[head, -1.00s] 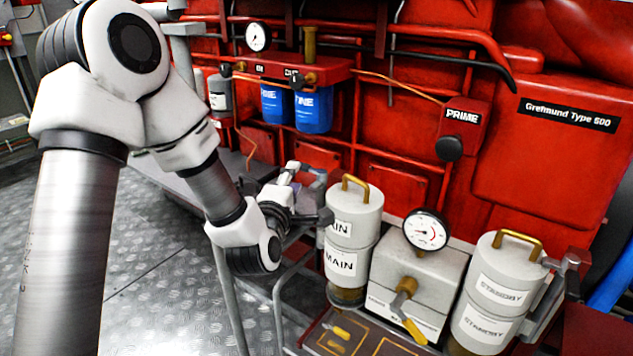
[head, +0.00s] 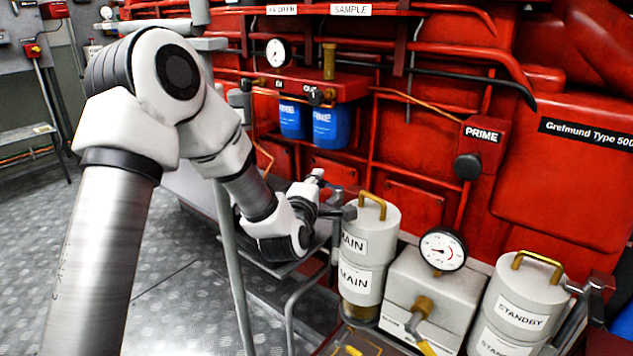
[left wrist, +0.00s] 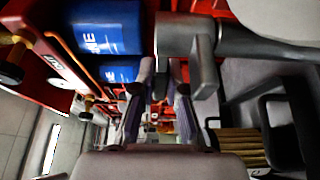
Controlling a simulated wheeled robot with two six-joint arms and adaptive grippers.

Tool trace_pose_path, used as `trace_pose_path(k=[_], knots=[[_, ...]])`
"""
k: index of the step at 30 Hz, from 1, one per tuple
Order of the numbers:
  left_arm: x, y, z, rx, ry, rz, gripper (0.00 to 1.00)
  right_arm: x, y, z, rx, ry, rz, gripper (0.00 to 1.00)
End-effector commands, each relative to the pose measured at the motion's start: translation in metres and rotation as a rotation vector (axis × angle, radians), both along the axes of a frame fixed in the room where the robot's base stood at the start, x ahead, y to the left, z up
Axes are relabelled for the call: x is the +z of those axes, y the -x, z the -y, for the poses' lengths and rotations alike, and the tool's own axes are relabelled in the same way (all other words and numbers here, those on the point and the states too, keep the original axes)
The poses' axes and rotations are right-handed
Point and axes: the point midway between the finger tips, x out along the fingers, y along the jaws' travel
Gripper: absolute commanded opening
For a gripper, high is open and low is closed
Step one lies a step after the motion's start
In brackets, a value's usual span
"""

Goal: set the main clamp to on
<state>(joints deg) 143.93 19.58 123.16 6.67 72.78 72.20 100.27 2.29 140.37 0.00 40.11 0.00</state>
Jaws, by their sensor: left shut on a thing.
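The main clamp (head: 341,213) is a grey metal fitting on the left side of the white canister labelled MAIN (head: 362,262). My left gripper (head: 328,186) is beside this canister, at the clamp's outer end, and is shut on the clamp. The wrist and fingers partly hide the contact in the head view. In the left wrist view the two lilac-grey fingers (left wrist: 162,80) are close together, and the clamp's grey block and bar (left wrist: 203,66) stand right against them. My right gripper is not in view.
A gauge (head: 442,249) on a grey box stands right of the MAIN canister, with a brass-fitted valve (head: 421,308) below it. The STANDBY canister (head: 520,300) and its clamp (head: 602,288) are farther right. Blue filters (head: 329,127) hang behind. Grey rails (head: 232,270) stand below my left arm.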

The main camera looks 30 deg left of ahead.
Motion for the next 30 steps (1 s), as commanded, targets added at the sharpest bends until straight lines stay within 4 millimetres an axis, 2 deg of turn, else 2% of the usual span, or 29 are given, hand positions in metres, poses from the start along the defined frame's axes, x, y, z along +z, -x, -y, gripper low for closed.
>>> trace_pose_path(k=[13,25,26,27,30], knots=[[0.000,0.019,0.003,0.343,-0.005,0.000,0.00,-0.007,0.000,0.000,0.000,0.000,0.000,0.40],[0.000,0.022,0.003,0.389,0.000,0.000,0.00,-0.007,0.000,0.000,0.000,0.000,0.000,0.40],[0.000,0.022,0.003,0.389,0.000,0.000,0.24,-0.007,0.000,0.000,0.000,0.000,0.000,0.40],[0.000,0.022,0.003,0.389,0.000,0.000,0.38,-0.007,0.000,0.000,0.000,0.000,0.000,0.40],[0.000,0.022,0.003,0.389,0.000,0.000,0.40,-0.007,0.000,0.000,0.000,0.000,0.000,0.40]])
